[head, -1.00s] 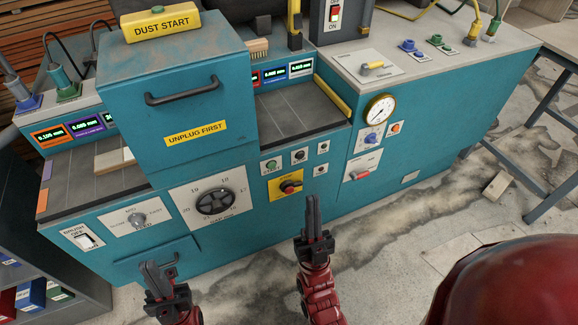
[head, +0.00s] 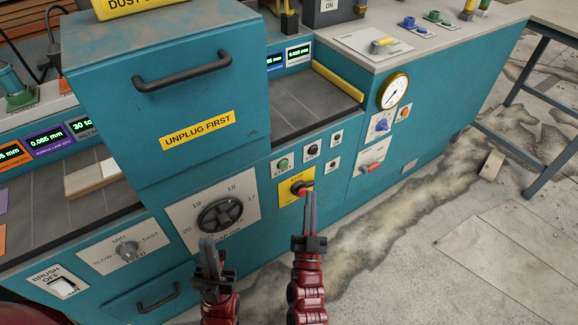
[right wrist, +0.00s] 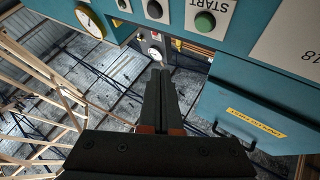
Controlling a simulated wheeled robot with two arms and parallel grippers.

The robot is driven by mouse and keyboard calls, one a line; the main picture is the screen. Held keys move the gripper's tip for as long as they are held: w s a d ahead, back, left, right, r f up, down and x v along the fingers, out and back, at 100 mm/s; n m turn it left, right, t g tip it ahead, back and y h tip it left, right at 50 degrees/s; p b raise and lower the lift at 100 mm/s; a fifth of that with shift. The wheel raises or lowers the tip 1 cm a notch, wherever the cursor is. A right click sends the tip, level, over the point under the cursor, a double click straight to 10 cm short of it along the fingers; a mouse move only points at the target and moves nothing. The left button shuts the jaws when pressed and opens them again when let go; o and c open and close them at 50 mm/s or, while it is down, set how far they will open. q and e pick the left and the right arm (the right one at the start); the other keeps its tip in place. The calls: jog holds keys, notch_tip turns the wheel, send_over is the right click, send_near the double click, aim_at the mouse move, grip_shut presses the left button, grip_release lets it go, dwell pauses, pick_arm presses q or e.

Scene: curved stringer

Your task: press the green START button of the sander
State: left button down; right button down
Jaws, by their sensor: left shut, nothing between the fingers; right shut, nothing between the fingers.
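The green START button (head: 283,164) sits on a white plate on the front of the teal sander (head: 340,150), above a yellow plate with the red STOP knob (head: 301,187). In the right wrist view the green button (right wrist: 205,22) shows at the top, right of the fingertips, with its START label upside down. My right gripper (head: 309,196) is shut and empty; in the head view its tips appear just below the red knob, and whether they touch it I cannot tell. My left gripper (head: 208,242) is shut and empty, in front of the panel below the black dial (head: 221,214).
Black buttons (head: 312,151) sit right of the green one. A red-handled switch (head: 372,167), a gauge (head: 393,91) and a brush switch (head: 62,286) are also on the front. The hood with its black handle (head: 183,70) juts out at left. Floor at right is mostly clear.

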aim_at(284, 165)
jog(key=shift+w, duration=0.1)
jog(key=w+a+b, duration=0.2)
jog(key=w+a, duration=0.3)
jog(key=w, duration=0.2)
jog(key=shift+a, duration=0.15)
dwell(2.1)
jog(key=shift+w+a, duration=0.25)
jog(key=shift+w, duration=0.1)
